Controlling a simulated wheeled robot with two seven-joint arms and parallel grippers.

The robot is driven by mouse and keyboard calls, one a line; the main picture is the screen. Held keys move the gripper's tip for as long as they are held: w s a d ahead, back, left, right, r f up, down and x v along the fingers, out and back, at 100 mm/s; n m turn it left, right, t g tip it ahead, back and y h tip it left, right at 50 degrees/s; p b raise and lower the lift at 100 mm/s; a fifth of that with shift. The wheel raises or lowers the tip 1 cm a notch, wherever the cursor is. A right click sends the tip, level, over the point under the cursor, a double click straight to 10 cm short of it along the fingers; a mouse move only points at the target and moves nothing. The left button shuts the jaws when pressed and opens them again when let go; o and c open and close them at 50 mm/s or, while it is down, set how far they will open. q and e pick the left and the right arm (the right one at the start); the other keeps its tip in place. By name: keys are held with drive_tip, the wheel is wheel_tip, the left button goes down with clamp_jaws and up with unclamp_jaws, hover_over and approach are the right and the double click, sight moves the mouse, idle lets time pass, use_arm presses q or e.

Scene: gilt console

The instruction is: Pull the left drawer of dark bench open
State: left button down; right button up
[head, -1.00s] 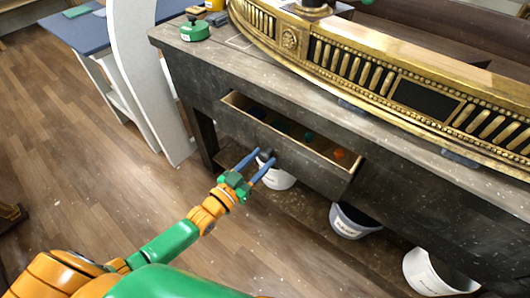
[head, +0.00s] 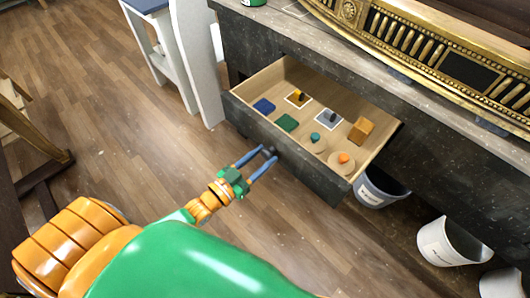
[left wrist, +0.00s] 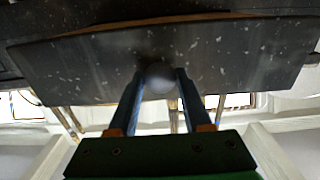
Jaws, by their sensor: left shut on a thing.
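The left drawer (head: 290,150) of the dark bench (head: 430,130) stands well out from the bench, with its light wooden inside showing. Its dark speckled front also fills the upper part of the left wrist view (left wrist: 70,65). My left gripper (head: 267,153) is at the middle of the drawer front, its two blue fingers shut on the round dark knob (left wrist: 159,77). In the left wrist view the fingers (left wrist: 160,85) sit on either side of the knob. My right gripper is not in view.
The drawer holds blue and green pieces, a grey piece, an orange block (head: 361,130) and round wooden pieces. White buckets (head: 445,243) stand below the bench at right. A gilt piece (head: 410,50) lies on the bench top. Wooden floor (head: 120,130) is free at left.

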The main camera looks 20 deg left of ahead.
use_arm(q)
drive_tip(key=shift+s, duration=0.15)
drive_tip(key=shift+c, duration=1.7)
unclamp_jaws()
drive_tip(key=v, duration=0.7)
drive_tip(key=shift+a, duration=0.1)
